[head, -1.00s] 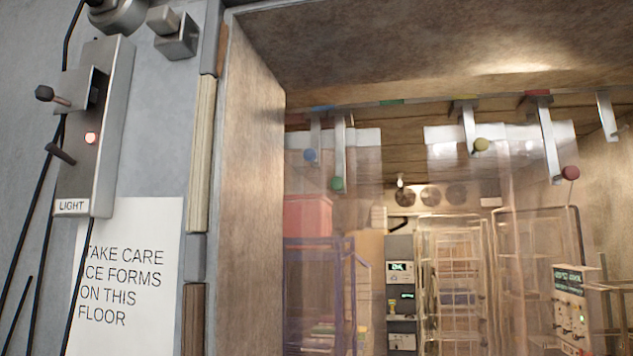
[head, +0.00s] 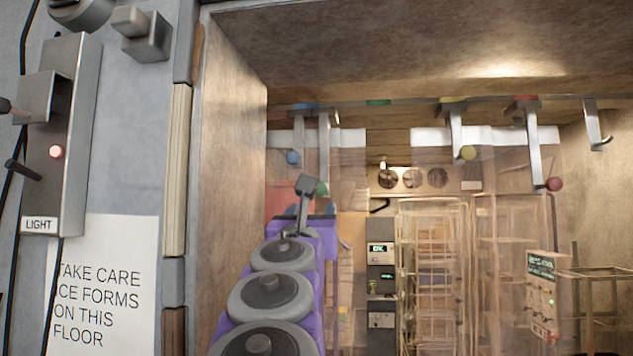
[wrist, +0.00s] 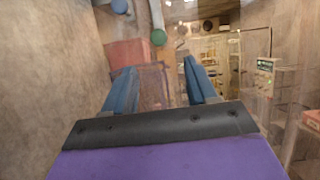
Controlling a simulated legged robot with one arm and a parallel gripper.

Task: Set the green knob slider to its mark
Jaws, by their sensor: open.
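The green knob (head: 321,188) hangs at the foot of a metal slider strip (head: 324,145) on the overhead rail. Its strip is left of the green mark (head: 378,102) on the rail. In the head view my arm's end partly covers the knob. In the wrist view the green knob (wrist: 158,37) shows whole, above and beyond the gap between my fingertips. My gripper (wrist: 157,75) is open with its blue fingers apart and nothing between them. It also shows in the head view (head: 322,209), just below the knob, mostly hidden by my arm.
The blue knob (head: 293,157) hangs close left of the green one. The yellow knob (head: 467,153) and red knob (head: 553,184) hang to the right. Clear strip curtains hang below the rail. A wall (head: 230,170) stands close left of my arm. Racks (head: 432,250) stand beyond.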

